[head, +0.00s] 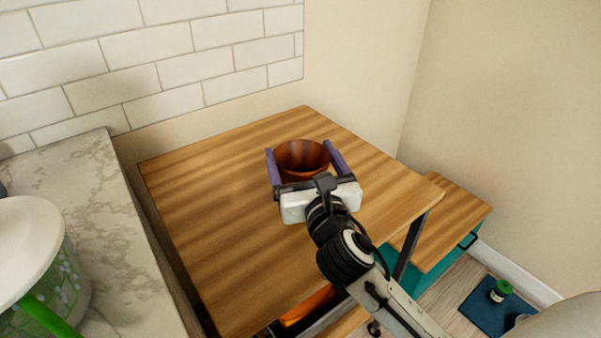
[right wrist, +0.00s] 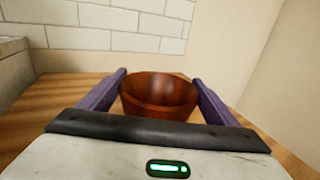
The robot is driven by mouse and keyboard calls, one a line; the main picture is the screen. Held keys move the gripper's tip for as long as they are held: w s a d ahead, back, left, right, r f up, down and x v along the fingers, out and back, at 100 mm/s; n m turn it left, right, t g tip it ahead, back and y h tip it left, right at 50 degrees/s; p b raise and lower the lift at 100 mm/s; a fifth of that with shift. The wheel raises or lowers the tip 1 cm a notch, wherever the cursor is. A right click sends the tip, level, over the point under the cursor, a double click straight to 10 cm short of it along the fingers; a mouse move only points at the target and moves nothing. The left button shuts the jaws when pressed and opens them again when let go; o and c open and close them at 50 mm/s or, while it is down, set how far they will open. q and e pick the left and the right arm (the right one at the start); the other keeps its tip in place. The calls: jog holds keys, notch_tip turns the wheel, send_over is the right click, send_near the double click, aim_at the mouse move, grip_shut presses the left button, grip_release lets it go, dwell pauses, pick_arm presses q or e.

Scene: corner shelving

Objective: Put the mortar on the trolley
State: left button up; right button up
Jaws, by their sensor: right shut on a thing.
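The mortar, a reddish-brown wooden bowl (head: 301,158), is between the two purple fingers of my right gripper (head: 304,161), over the middle of the wooden trolley top (head: 215,220). The right gripper is shut on it. In the right wrist view the bowl (right wrist: 158,95) is upright between the fingers, its rim facing up and its inside empty. Whether its base touches the trolley top cannot be told, as the gripper hides it. My left gripper is not in view.
A marble counter (head: 100,210) with a white-lidded container (head: 28,245) stands at the left. A lower teal cabinet with a wooden top (head: 460,215) is to the right. A blue mat (head: 490,315) with a green bottle (head: 501,290) lies on the floor. The trolley top around the bowl is clear.

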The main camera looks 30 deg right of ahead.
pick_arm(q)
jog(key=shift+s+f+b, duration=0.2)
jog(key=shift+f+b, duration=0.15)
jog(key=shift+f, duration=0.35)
pick_arm(e)
notch_tip(320, 180, down, 3)
jog(key=shift+r, duration=0.2)
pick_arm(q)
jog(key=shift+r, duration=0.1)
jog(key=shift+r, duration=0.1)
pick_arm(e)
jog(key=shift+f, duration=0.2)
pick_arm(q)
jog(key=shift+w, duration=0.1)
pick_arm(e)
jog(key=o, duration=1.3)
jog(key=shift+c, duration=0.2)
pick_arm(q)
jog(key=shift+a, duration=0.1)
